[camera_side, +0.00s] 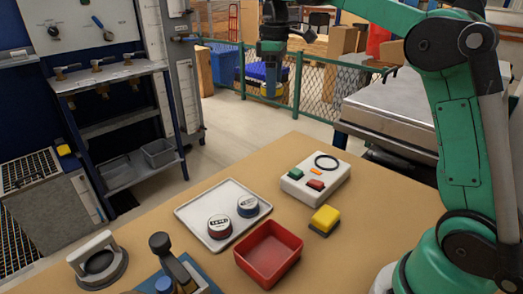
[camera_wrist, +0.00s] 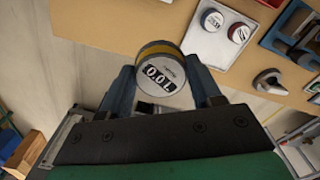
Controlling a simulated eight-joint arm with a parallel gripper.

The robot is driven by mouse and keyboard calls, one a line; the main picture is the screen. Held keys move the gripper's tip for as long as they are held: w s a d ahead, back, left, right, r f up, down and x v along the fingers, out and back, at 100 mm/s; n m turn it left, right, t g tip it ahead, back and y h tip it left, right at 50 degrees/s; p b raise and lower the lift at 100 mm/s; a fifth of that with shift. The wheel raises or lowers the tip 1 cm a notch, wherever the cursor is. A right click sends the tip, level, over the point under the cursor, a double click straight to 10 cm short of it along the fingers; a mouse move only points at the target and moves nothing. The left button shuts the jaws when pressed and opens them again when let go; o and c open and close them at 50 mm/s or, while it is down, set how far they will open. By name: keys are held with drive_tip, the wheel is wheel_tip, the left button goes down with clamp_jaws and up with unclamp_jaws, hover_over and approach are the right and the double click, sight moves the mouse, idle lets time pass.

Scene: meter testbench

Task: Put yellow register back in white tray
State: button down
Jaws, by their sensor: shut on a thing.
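My gripper (camera_wrist: 164,76) is shut on the yellow register (camera_wrist: 158,49), a round counter with a yellow-banded side and a white face with black digits. In the side view my gripper (camera_side: 271,65) hangs high beyond the table's far edge, well away from the tray. The white tray (camera_side: 190,214) lies flat on the table and also shows at the top right of the wrist view (camera_wrist: 207,52). It holds a red-ringed register (camera_side: 220,227) and a blue-ringed register (camera_side: 247,206), with bare tray surface around them.
A red bin (camera_side: 269,254) stands in front of the tray. A white button box (camera_side: 315,181) and a yellow block (camera_side: 324,220) are to the right. A dark-handled fixture (camera_side: 170,262) and a grey ring-shaped piece (camera_side: 98,262) are at the front left.

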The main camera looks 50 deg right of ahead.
drive_tip(key=w+a+f+n, duration=0.1)
drive_tip(key=w+a+n, duration=0.15)
drive_tip(key=a, duration=0.35)
drive_tip(key=w+a+f+n, duration=0.1)
drive_tip(key=a+n, duration=0.2)
drive_tip(key=a, duration=0.2)
hover_over(228, 194)
wheel_tip(228, 194, down, 15)
drive_tip(key=shift+r, duration=0.1)
drive_tip(key=shift+f, duration=2.4)
drive_tip(key=shift+f, duration=0.1)
drive_tip(key=shift+c, duration=0.8)
unclamp_jaws()
